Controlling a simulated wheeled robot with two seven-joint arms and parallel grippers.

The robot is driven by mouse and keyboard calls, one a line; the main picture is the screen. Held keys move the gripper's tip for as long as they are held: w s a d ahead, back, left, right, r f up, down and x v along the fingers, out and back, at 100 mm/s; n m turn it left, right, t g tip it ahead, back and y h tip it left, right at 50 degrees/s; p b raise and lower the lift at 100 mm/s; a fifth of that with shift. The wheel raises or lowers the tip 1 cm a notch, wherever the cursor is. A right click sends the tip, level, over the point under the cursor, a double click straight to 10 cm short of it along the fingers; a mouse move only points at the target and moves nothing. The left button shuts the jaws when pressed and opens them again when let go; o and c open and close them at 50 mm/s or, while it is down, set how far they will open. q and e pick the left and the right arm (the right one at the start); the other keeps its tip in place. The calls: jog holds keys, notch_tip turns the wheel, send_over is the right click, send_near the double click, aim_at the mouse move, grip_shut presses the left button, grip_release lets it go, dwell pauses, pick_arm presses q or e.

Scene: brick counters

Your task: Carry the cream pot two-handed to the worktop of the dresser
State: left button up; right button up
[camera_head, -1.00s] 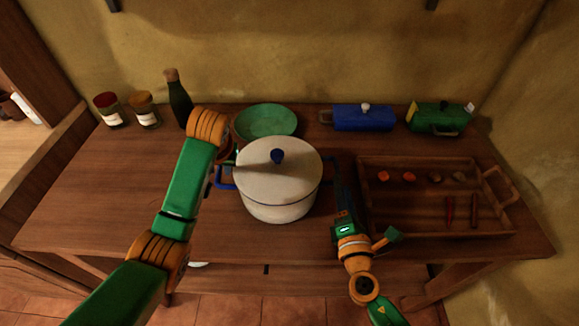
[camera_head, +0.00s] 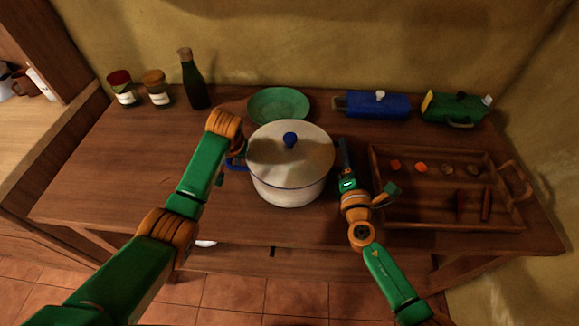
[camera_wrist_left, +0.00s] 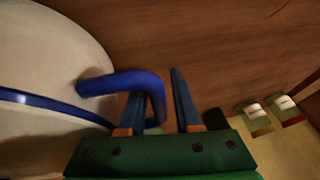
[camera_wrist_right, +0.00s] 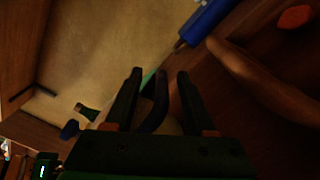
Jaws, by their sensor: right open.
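The cream pot (camera_head: 290,180) stands upright on the brown table, with its lid and blue knob on. Its blue left handle (camera_wrist_left: 125,82) lies between the fingers of my left gripper (camera_wrist_left: 158,100), which look apart, with a gap beside the handle. In the head view my left wrist mostly hides that gripper. My right gripper (camera_head: 345,160) is open at the pot's right side. In the right wrist view a dark handle bar (camera_wrist_right: 156,100) stands between its fingers (camera_wrist_right: 157,85). The lighter worktop at the left, seemingly the dresser's (camera_head: 40,125), is partly in view.
A wooden tray (camera_head: 430,212) is close to my right gripper. Mugs (camera_head: 25,85) stand at far left.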

pick_arm(q)
grip_shut()
pick_arm(e)
jog(key=shift+d, duration=0.1)
jog(key=c, duration=0.9)
grip_shut()
pick_arm(q)
jog(key=shift+a, duration=0.1)
pick_arm(e)
jog(key=shift+s+f, duration=0.1)
jog(key=shift+f, duration=0.15)
jog(key=shift+r, duration=0.1)
